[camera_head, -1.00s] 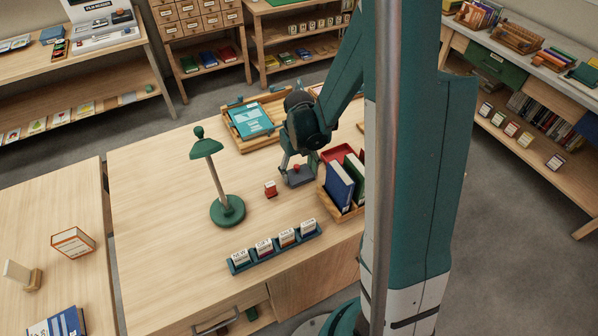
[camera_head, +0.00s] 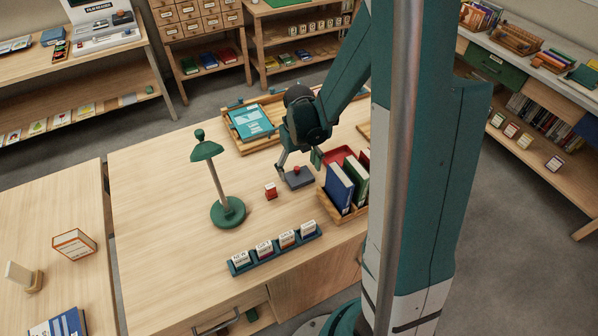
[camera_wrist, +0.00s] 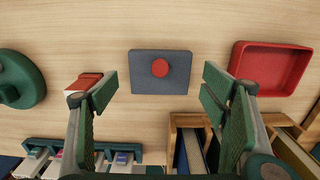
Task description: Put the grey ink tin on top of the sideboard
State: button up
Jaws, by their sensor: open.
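The grey ink tin (camera_head: 299,181) looks like a flat dark grey block with a red knob on top. It lies on the wooden desk, between a small red-and-white block and the book crate. In the wrist view the tin (camera_wrist: 144,78) is ahead of my fingers, centred between them. My gripper (camera_head: 299,163) is open and empty, close above the tin, and its fingers do not touch it in the wrist view (camera_wrist: 160,84). The likely sideboard (camera_head: 570,88), with a pale top and a green drawer, stands at the right, partly hidden by my arm.
The green lamp (camera_head: 228,210) stands left of the tin, the red-and-white block (camera_head: 271,192) nearer. The book crate (camera_head: 343,208) and red tray (camera_wrist: 270,68) are close on the right. A card rack (camera_head: 275,250) lies in front. The desk's left part is clear.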

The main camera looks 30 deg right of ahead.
notch_tip(320, 180, up, 10)
jog(key=p, duration=0.1)
jog(key=shift+f, duration=0.2)
dwell(0.5)
dwell(0.4)
notch_tip(320, 180, up, 12)
jog(key=n+t, duration=0.3)
jog(key=n, duration=1.3)
send_over(299, 176)
jog(key=s+a, duration=0.6)
jog(key=s, duration=0.1)
jog(key=s+a+r+n+t, duration=0.2)
jog(key=s+n, duration=0.3)
jog(key=n, duration=0.5)
jog(key=s+a+r+n+t, duration=0.2)
jog(key=s+a+r+n, duration=0.1)
jog(key=n, duration=0.7)
jog(key=v, duration=0.2)
jog(key=shift+s+r, duration=0.2)
jog(key=shift+s, duration=0.1)
